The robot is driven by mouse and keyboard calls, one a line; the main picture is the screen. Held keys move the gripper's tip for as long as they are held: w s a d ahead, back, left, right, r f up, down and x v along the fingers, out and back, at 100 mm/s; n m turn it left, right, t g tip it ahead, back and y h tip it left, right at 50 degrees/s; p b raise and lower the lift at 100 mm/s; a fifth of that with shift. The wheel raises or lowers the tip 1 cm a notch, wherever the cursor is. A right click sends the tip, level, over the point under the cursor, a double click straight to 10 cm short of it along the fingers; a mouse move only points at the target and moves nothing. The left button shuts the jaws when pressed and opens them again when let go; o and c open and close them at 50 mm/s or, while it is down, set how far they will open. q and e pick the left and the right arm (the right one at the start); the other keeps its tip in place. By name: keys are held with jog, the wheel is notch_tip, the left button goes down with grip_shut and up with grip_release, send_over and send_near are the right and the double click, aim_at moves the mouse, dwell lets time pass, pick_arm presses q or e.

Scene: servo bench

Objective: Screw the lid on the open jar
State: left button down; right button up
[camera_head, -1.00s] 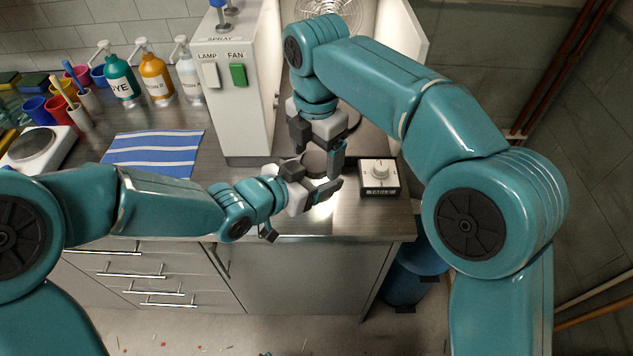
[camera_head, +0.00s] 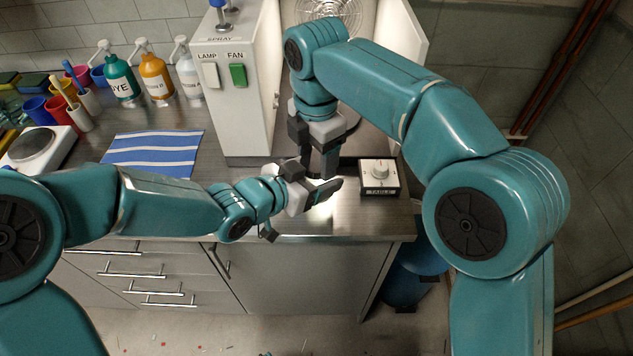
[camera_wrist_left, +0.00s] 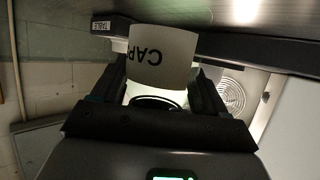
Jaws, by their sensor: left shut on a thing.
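My left gripper (camera_head: 322,188) reaches in from the left over the front of the bench. In the left wrist view its two fingers stand on either side of a pale jar (camera_wrist_left: 162,55) and are shut on it. The jar's label reads "CAP" upside down in that view. A dark curved rim (camera_wrist_left: 155,101) shows at the jar's near end; I cannot tell whether it is the lid or the mouth. My right gripper (camera_head: 318,158) points down just above the left one. Its fingers overlap in the head view, so their gap is hidden. No lid shows clearly in the head view.
A panel with LAMP and FAN switches (camera_head: 238,75) stands behind to the left. A striped cloth (camera_head: 153,154), pump bottles (camera_head: 156,77) and a hotplate (camera_head: 38,148) are further left.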

jog(key=o, duration=0.3)
